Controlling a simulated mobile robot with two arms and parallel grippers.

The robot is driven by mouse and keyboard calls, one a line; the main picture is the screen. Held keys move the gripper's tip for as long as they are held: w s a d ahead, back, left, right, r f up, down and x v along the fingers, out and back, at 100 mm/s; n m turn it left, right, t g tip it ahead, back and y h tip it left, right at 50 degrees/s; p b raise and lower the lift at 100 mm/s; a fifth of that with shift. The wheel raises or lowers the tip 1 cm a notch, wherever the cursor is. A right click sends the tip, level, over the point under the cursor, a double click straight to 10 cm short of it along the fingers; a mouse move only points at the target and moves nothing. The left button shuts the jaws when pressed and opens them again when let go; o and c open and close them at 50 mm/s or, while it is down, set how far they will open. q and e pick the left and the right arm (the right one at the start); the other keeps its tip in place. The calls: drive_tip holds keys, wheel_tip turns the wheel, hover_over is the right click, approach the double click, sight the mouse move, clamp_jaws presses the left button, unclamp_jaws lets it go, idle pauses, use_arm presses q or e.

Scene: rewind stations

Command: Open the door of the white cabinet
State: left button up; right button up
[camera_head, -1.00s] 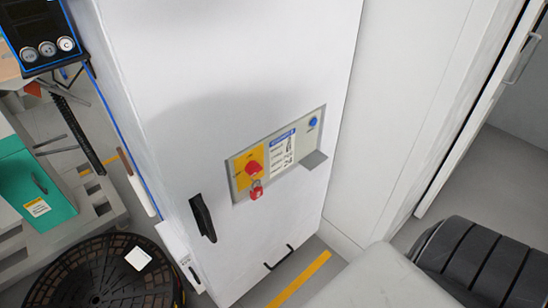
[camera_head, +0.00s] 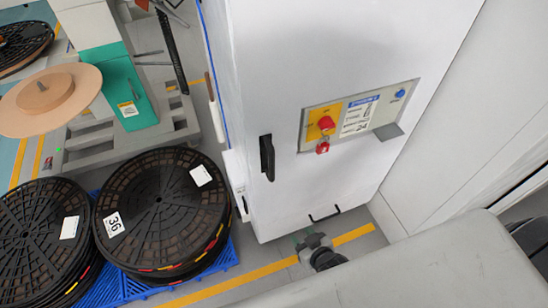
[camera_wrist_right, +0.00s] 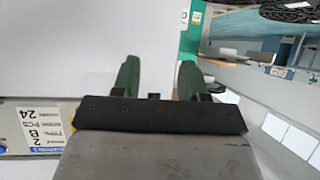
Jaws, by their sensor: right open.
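The white cabinet (camera_head: 300,60) stands upright in the head view, its front door looking shut. A black upright handle (camera_head: 267,157) is on the left side of the door. My left gripper is out of view.
Stacked black reels (camera_head: 160,210) sit on a blue pallet (camera_head: 228,258) left of the cabinet. A teal and grey machine (camera_head: 128,90) with a tan disc (camera_head: 50,100) stands behind them. A yellow floor line (camera_head: 250,275) crosses the grey floor before the cabinet.

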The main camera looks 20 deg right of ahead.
sight(273, 165)
drive_tip(key=w+a+r+t+y, duration=0.1)
drive_tip(key=w+r+t, duration=0.2)
drive_tip(key=r, duration=0.7)
drive_tip(key=w+a+r+t+y, duration=0.1)
drive_tip(key=w+r+t, duration=0.15)
drive_tip(key=r, duration=0.75)
drive_tip(key=p+x, duration=0.1)
drive_tip(key=x, duration=0.3)
drive_tip(key=p+x, duration=0.1)
drive_tip(key=x, duration=0.4)
drive_tip(key=shift+w+f, duration=0.2)
drive_tip(key=shift+w, duration=0.1)
drive_tip(key=shift+w+a, duration=0.1)
drive_tip(key=shift+w, duration=0.45)
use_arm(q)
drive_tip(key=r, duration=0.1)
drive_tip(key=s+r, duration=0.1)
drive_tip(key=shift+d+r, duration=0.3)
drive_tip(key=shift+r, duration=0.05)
use_arm(e)
clamp_jaws()
